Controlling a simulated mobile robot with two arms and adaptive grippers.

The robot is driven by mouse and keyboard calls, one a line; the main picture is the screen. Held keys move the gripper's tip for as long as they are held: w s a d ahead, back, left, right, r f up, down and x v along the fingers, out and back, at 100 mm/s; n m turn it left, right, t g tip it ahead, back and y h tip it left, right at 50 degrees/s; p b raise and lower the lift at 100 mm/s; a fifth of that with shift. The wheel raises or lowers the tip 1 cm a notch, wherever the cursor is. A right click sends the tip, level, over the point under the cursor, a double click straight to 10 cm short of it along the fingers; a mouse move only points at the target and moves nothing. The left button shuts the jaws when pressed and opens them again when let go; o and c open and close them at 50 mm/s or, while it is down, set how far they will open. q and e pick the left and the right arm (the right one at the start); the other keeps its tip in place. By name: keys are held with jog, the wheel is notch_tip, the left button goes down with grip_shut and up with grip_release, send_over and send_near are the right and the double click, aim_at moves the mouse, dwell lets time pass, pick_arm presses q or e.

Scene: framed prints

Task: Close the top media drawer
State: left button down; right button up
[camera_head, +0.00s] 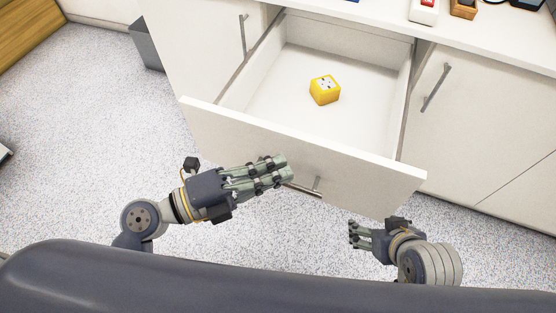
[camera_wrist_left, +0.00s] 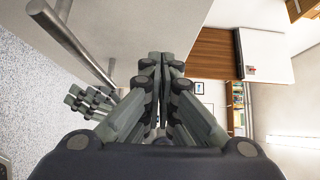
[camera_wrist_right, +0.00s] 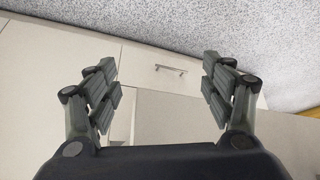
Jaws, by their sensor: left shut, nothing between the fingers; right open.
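The top media drawer (camera_head: 345,168) is white and pulled far out of the cabinet in the head view. A yellow cube-like object (camera_head: 324,90) lies inside it. Its metal bar handle (camera_head: 308,188) is on the front face, partly hidden by my left gripper. My left gripper (camera_head: 285,171) is shut and empty, in front of the drawer front beside the handle; I cannot tell whether it touches. The handle also shows in the left wrist view (camera_wrist_left: 75,45). My right gripper (camera_head: 352,235) is open and empty, below and in front of the drawer's right half.
White cabinet doors with bar handles flank the drawer, at left (camera_head: 215,45) and right (camera_head: 445,110). The white countertop (camera_head: 385,22) above bears several small items. A grey bin (camera_head: 147,45) stands left of the cabinet. The speckled floor (camera_head: 90,120) is clear at left.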

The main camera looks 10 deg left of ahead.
pick_arm(q)
jog(key=shift+w+d, duration=0.25)
jog(key=shift+w, duration=0.6)
pick_arm(e)
jog(key=shift+w+a+r+t, duration=0.3)
jog(key=shift+w+t, duration=0.1)
jog(key=shift+w, duration=0.25)
jog(key=shift+s, duration=0.15)
